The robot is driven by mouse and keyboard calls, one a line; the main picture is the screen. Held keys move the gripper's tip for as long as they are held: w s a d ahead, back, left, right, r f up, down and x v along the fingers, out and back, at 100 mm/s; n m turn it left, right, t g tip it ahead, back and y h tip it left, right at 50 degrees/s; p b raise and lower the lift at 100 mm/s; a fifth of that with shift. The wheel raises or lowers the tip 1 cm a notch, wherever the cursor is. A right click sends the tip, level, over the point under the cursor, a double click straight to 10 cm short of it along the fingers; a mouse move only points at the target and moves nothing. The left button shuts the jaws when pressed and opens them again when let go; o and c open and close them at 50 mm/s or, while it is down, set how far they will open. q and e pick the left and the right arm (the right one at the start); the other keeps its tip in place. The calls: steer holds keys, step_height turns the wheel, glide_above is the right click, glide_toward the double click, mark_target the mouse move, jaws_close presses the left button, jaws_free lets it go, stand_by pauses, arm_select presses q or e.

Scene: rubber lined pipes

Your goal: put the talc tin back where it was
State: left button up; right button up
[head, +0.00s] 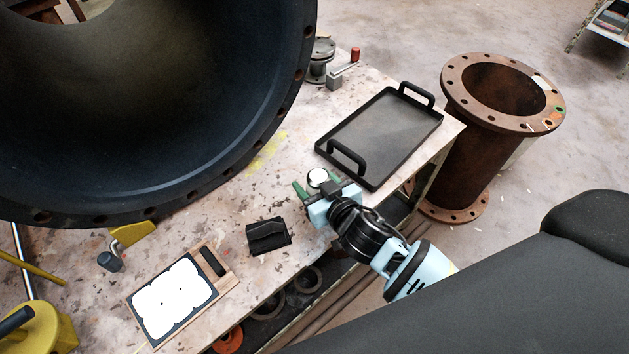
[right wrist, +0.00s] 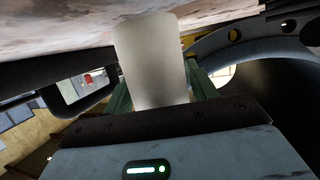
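The talc tin is a plain white cylinder, its round top (head: 318,177) showing in the head view at the table's right part. My right gripper (head: 316,184) reaches in from the right with its green fingers on either side of the tin. In the right wrist view the tin (right wrist: 155,62) fills the space between the green fingers. Whether they press on it is unclear, as the tin hides their inner faces. I cannot tell whether its base touches the table. My left gripper is not in view.
A black two-handled tray (head: 382,138) lies right of the tin. A black holder (head: 267,235) and a wooden clipboard (head: 175,300) lie to the left. A huge dark pipe (head: 245,140) overhangs the back. A rusty flanged pipe (head: 478,150) stands beyond the table's right end.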

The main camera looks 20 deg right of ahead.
steer(key=shift+o, duration=1.1)
steer(key=shift+r, duration=0.15)
steer(key=p+v, duration=0.1)
steer(key=v, duration=1.1)
steer(key=s+f+g, duration=0.2)
steer(key=s+f, duration=0.4)
steer(key=s, duration=0.4)
steer(key=s+d+f+g, duration=0.1)
steer(key=s+f+g, duration=0.2)
steer(key=s+f, duration=0.3)
steer(key=s+f+g, duration=0.3)
steer(key=s+f, duration=0.3)
steer(key=s, duration=0.9)
steer(key=shift+d, duration=0.3)
